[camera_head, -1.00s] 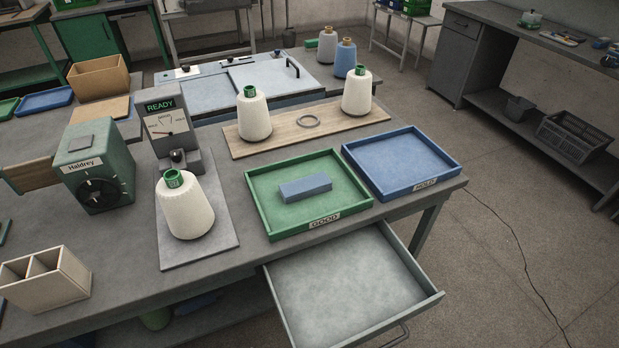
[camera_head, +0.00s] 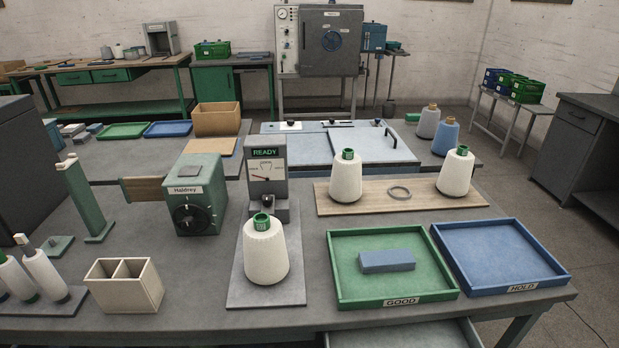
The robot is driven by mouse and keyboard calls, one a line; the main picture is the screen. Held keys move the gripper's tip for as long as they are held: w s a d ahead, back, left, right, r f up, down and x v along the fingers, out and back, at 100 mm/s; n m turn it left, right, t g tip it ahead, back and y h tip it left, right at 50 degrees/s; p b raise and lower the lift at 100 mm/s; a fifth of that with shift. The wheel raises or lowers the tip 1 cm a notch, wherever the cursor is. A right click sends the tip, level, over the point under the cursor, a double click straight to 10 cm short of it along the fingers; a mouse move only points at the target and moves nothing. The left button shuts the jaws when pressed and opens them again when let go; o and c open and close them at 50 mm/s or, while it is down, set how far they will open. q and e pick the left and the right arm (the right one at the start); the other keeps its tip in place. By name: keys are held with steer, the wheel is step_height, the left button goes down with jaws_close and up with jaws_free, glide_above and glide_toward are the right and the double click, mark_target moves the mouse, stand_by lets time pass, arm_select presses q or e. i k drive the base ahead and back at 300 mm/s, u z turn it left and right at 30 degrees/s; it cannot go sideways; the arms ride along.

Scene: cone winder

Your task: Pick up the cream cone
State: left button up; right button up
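Three cream cones with green tube tops are in view. One cream cone (camera_head: 265,252) stands upright on the grey plate (camera_head: 290,292) in front of the tester marked READY (camera_head: 267,178). Another cream cone (camera_head: 346,178) stands at the left of the wooden board (camera_head: 420,200), and a third cream cone (camera_head: 455,173) stands at its right end. Neither of my grippers is in view.
The green GOOD tray (camera_head: 397,301) holds a blue-grey block (camera_head: 387,260). The blue HOLD tray (camera_head: 520,287) is empty. A Haldrey box (camera_head: 200,200), a cream divided bin (camera_head: 124,286) and small white spools (camera_head: 45,272) stand left. An open drawer (camera_head: 400,338) shows at the front edge.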

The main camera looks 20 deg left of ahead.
mark_target(266, 257)
steer(key=u, duration=1.1)
